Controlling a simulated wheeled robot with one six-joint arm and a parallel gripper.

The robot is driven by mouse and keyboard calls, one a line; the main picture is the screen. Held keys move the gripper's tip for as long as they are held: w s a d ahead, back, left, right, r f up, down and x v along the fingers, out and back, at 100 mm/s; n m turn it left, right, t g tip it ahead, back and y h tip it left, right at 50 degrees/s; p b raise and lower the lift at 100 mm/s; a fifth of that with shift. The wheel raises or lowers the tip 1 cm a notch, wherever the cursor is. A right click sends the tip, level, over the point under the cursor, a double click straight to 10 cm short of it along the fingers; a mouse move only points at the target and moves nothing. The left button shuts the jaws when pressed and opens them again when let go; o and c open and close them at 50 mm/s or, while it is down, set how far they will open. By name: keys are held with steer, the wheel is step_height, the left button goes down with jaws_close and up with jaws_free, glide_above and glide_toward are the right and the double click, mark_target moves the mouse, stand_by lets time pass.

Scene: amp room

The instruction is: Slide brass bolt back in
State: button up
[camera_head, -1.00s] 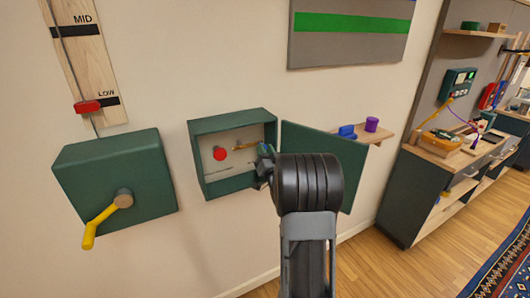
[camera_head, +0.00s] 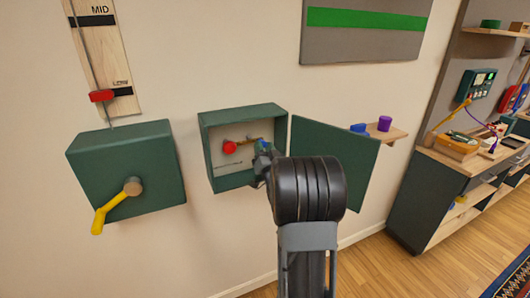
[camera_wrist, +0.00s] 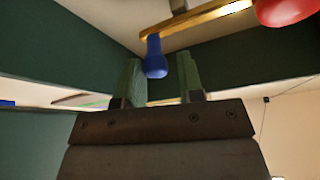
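A green wall box (camera_head: 213,150) stands open, its door (camera_head: 335,160) swung out to the right. Inside it is a brass bolt (camera_wrist: 196,24) with a red knob (camera_head: 229,147) at one end; the red knob also shows at the upper right of the wrist view (camera_wrist: 288,10). A blue knob (camera_wrist: 155,58) hangs from the bar's other end. My gripper (camera_wrist: 161,75) is open, with green fingers apart just below and around the blue knob's line. In the head view my gripper (camera_head: 264,150) is at the box opening, partly hidden by my wrist.
A closed green box (camera_head: 125,165) with a yellow crank (camera_head: 115,205) is on the wall to the left. Above it is a wooden scale with a red slider (camera_head: 102,96). A small shelf (camera_head: 392,135) with blue and purple items is behind the door.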

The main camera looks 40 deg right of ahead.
steer(key=b+v, duration=0.3)
steer(key=v, duration=1)
steer(key=shift+s+f+b, duration=0.2)
steer(key=shift+s+b, duration=0.1)
steer(key=shift+s, duration=0.05)
steer(key=shift+a, duration=0.1)
step_height(320, 180, down, 10)
steer(key=d+g, duration=0.3)
steer(key=g, duration=0.5)
steer(key=s+a+f+n+g+y, duration=0.1)
steer(key=s+a+f+g+y, duration=0.2)
steer(key=a+g, duration=0.2)
steer(key=s+a+r+n+g+y+p, duration=0.2)
steer(key=s+a+r+n, duration=0.1)
steer(key=a, duration=0.7)
steer(key=s+a+r+n+g+y+p, duration=0.1)
steer(key=s+a+r+n, duration=0.3)
steer(key=a, duration=0.7)
step_height(320, 180, up, 2)
steer(key=shift+s+g+y+p, duration=0.4)
steer(key=shift+s+g+y, duration=0.2)
steer(key=shift+y, duration=0.3)
